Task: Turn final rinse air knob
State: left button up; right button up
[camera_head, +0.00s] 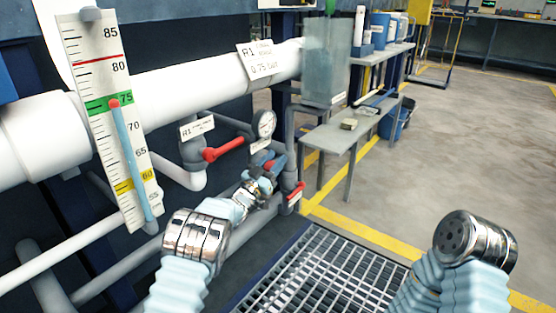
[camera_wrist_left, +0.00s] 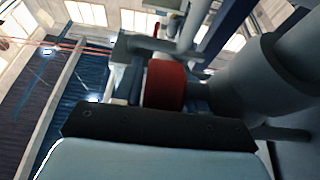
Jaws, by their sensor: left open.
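A red knob (camera_wrist_left: 165,84) stands just beyond the dark front edge of my left gripper in the left wrist view. In the head view a small red part (camera_head: 268,164) shows between the blue fingertips of my left gripper (camera_head: 268,168), below a round pressure gauge (camera_head: 265,124). The left gripper is open and close to this red part; I cannot tell whether it touches. The fingers hide much of the part. My right arm shows at the lower right, but its gripper is out of view.
A red lever (camera_head: 223,149) sits on a valve left of the gauge, and another red handle (camera_head: 296,193) is just right of my left gripper. White pipes (camera_head: 190,95) and a scale board (camera_head: 108,120) stand at left. A grating (camera_head: 315,275) lies below; the floor at right is clear.

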pick_arm(q)
jog(key=c, duration=0.7)
jog(key=shift+r+p, duration=0.2)
jog(key=shift+p, duration=0.2)
jog(key=g+y+p, duration=0.1)
jog(key=p, duration=0.1)
jog(key=f+g+y+p, duration=0.1)
jog(key=g+p, duration=0.1)
jog(key=p, duration=0.1)
jog(key=g+y+p, duration=0.1)
jog(key=p, duration=0.1)
jog(key=shift+w+d+f+g+p, duration=0.2)
jog(key=shift+w+f+g+p, duration=0.05)
jog(key=shift+g+p, duration=0.1)
jog(key=o, duration=0.7)
